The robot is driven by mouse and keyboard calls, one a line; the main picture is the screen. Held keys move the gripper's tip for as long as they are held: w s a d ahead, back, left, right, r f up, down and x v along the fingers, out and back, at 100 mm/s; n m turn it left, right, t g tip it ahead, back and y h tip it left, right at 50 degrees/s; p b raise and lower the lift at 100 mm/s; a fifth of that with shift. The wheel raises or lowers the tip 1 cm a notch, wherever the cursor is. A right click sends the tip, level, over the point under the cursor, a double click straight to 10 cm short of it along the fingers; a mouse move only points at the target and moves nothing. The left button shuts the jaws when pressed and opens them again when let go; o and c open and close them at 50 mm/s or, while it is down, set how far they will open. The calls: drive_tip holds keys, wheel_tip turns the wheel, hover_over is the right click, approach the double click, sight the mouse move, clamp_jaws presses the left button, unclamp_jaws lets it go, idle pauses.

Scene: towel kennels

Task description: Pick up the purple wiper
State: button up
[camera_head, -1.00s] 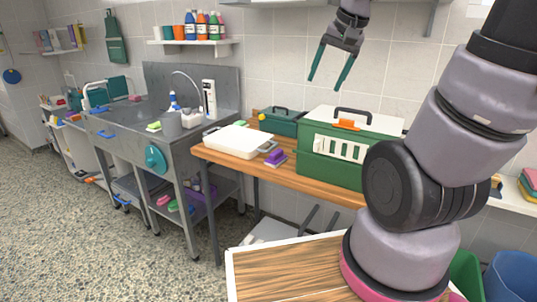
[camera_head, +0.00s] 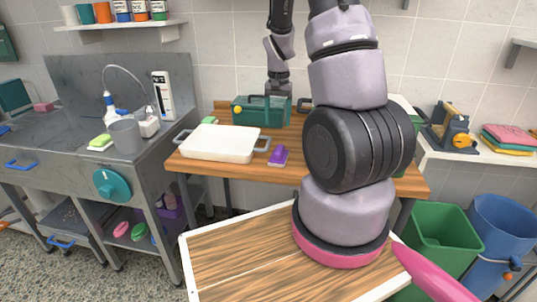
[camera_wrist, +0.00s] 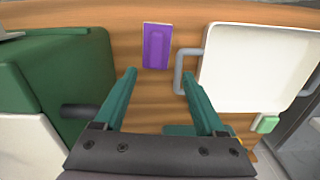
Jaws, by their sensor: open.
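The purple wiper (camera_head: 279,156) lies on the wooden bench near its front edge, just right of the white tray. In the wrist view the purple wiper (camera_wrist: 157,46) lies ahead of the fingertips, between the green carrier and the tray, with nothing touching it. My gripper (camera_wrist: 159,73) is open and empty above the bench, its two green fingers apart and the wiper a little beyond them.
The white tray (camera_head: 220,143) with grey handles stands left of the wiper. The green carrier (camera_wrist: 60,80) stands on its other side. A steel sink (camera_head: 70,140) stands at the left, bins (camera_head: 440,232) at the right.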

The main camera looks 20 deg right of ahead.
hover_over(279, 149)
drive_tip(key=w, duration=0.1)
drive_tip(key=f, duration=0.5)
drive_tip(key=shift+a+f, duration=0.2)
drive_tip(key=shift+f, duration=0.05)
drive_tip(key=shift+s+d+f, duration=0.15)
drive_tip(key=shift+s+f, duration=0.05)
drive_tip(key=shift+f, duration=1.2)
drive_tip(key=shift+s+d+f, duration=0.1)
drive_tip(key=shift+s+f, duration=0.05)
drive_tip(key=shift+f, duration=1.2)
clamp_jaws()
